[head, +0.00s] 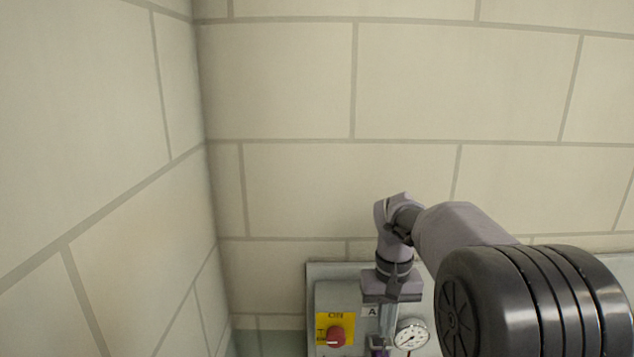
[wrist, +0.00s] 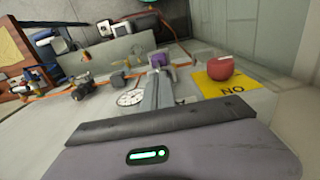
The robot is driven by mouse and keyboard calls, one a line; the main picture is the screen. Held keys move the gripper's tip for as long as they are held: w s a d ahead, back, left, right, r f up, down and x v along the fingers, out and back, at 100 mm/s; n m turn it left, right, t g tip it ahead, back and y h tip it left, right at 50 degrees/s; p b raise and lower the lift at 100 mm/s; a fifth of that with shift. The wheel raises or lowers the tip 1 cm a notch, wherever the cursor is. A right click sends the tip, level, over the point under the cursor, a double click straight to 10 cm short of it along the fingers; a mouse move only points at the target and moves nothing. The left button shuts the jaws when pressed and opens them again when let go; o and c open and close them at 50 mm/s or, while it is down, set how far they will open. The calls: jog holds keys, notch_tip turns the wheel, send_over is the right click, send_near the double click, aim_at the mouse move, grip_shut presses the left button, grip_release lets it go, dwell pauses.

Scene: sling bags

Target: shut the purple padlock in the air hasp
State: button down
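My gripper (head: 379,340) points down in front of the grey panel in the head view. In the wrist view its narrow fingers (wrist: 159,76) are close together, and the purple padlock (wrist: 157,59) shows at their tips. They appear shut on it. In the head view a bit of purple (head: 380,352) shows just under the fingers at the bottom edge. The padlock's shackle is too small to make out. I cannot tell the air hasp apart in either view, nor whether the padlock touches it.
A red knob (head: 336,336) on a yellow plate (head: 323,322) is left of my gripper. A round gauge (head: 411,334) is close on its right. The wall corner bounds the left side. In the wrist view a bench (wrist: 15,50) and various items lie farther off.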

jog(key=shift+f+b, duration=0.8)
jog(key=shift+f, duration=0.45)
notch_tip(320, 180, up, 7)
jog(key=p, duration=0.7)
jog(key=shift+r, duration=0.2)
jog(key=shift+f+b, duration=0.3)
jog(key=shift+b, duration=0.1)
jog(key=s+a+f+m+t+y+b, duration=0.1)
jog(key=s+a+f+m+t+b, duration=0.1)
jog(key=s+f+b, duration=1.1)
jog(key=s+a+f+m+t+y+b, duration=0.1)
jog(key=s+a+f+m+t+b, duration=0.1)
jog(key=s+f+b, duration=1.2)
notch_tip(320, 180, down, 8)
jog(key=t+b, duration=0.1)
jog(key=b, duration=1.4)
jog(key=shift+s+t, duration=0.15)
jog(key=shift+t, duration=0.25)
